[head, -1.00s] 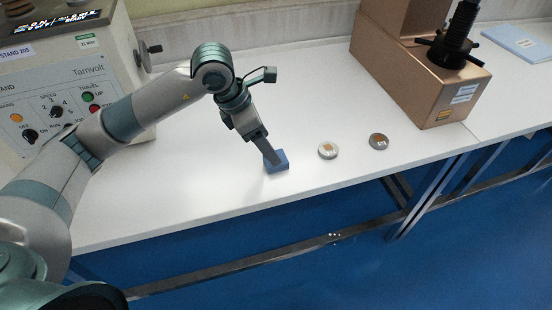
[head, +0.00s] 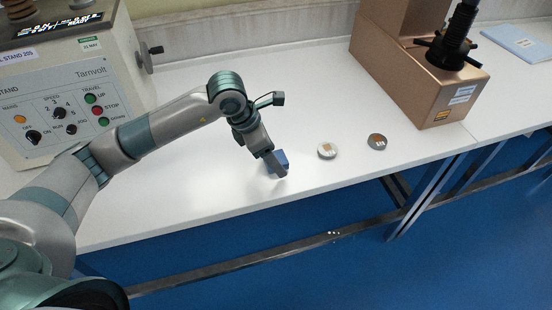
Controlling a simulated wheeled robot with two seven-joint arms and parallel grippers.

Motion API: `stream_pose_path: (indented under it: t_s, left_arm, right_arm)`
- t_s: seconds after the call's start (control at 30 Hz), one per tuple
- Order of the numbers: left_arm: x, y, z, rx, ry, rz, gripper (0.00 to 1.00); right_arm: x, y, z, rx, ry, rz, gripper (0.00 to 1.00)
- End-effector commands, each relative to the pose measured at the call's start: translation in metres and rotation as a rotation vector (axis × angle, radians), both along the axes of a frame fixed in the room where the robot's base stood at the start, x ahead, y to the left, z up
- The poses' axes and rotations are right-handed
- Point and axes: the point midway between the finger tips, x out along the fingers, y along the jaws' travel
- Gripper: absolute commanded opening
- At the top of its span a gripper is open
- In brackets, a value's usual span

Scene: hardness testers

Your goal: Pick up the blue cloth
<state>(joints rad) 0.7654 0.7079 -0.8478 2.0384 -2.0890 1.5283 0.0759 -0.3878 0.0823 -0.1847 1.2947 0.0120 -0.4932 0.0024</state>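The blue cloth (head: 283,157) is a small folded block near the front edge of the white bench (head: 215,195). My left gripper (head: 280,172) points down at the cloth's near side and covers part of it. Its fingers overlap from this angle, so I cannot tell how far apart they are, nor whether they touch the cloth. My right gripper is not in view.
Two round metal discs (head: 327,150) and (head: 377,141) lie right of the cloth. A Tarnvolt control unit (head: 75,95) stands at the left, a bronze-coloured tester (head: 420,85) at the back right. A pale blue booklet (head: 515,43) lies far right.

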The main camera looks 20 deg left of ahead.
Motion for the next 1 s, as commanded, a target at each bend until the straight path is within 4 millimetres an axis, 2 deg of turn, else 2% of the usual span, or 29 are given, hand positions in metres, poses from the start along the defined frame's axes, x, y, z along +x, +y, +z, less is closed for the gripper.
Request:
stream_pose_path:
  t_s: [0.5, 0.53, 0.7, 1.0]
  left_arm:
    - [0.001, -0.0009, -0.0037, 0.001, -0.001, 0.0, 0.66]
    - [0.001, -0.0009, -0.0037, 0.001, -0.001, 0.0, 0.63]
    - [0.001, -0.0009, -0.0036, 0.001, -0.001, 0.0, 0.23]
    - [0.0011, -0.0008, -0.0031, 0.001, -0.001, 0.0, 0.22]
  right_arm:
    - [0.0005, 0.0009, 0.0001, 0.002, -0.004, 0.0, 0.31]
    - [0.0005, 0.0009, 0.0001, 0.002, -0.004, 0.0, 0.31]
    - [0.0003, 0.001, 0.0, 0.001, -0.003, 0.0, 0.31]
    - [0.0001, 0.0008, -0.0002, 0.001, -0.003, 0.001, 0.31]
